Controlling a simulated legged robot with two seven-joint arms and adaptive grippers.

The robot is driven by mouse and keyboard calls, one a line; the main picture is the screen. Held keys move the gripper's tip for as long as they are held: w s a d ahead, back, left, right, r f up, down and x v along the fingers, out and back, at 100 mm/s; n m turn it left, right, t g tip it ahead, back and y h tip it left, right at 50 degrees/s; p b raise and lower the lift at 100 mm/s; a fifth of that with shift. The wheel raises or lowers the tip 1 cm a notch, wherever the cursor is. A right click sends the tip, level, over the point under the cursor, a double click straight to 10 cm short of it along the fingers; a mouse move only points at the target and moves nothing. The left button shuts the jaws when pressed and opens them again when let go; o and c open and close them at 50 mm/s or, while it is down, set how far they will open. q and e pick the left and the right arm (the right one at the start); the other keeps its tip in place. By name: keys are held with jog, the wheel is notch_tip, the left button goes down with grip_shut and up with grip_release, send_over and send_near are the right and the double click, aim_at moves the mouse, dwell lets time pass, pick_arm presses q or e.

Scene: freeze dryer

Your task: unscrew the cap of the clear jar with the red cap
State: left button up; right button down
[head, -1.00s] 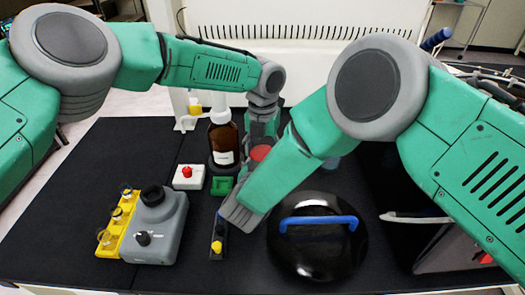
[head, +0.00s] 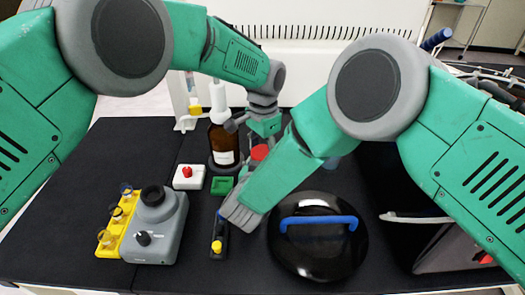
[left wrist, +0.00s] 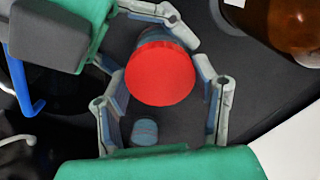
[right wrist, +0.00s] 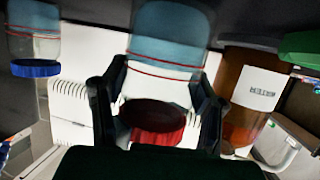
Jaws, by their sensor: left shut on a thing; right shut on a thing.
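The clear jar (right wrist: 170,38) with blue contents shows upside down in the right wrist view, its red cap (right wrist: 158,122) toward the bottom. In the left wrist view the red cap (left wrist: 160,75) faces the camera and hides most of the jar. My left gripper (left wrist: 163,88) has its fingers on both sides of the cap and is shut on it. My right gripper (right wrist: 155,95) is shut on the jar, one finger at each side. In the head view the cap (head: 259,153) shows between my arms; the right forearm hides much of the jar.
A brown bottle (head: 223,143) stands close left of the jar. A black lid with a blue handle (head: 318,250) lies in front, at right. A grey device (head: 160,228) with a yellow vial rack (head: 112,228) sits at left.

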pick_arm(q)
jog(key=n, duration=0.5)
jog(key=shift+w+a, duration=0.1)
jog(key=shift+w, duration=0.05)
jog(key=n, duration=0.6)
jog(key=shift+r+n, duration=0.1)
jog(key=shift+n, duration=0.2)
jog(key=n, duration=0.6)
jog(key=shift+w+n, duration=0.15)
jog(key=shift+n, duration=0.25)
jog(key=n, duration=0.9)
jog(key=shift+a, duration=0.1)
jog(key=n, duration=1.1)
jog(key=shift+r, duration=0.1)
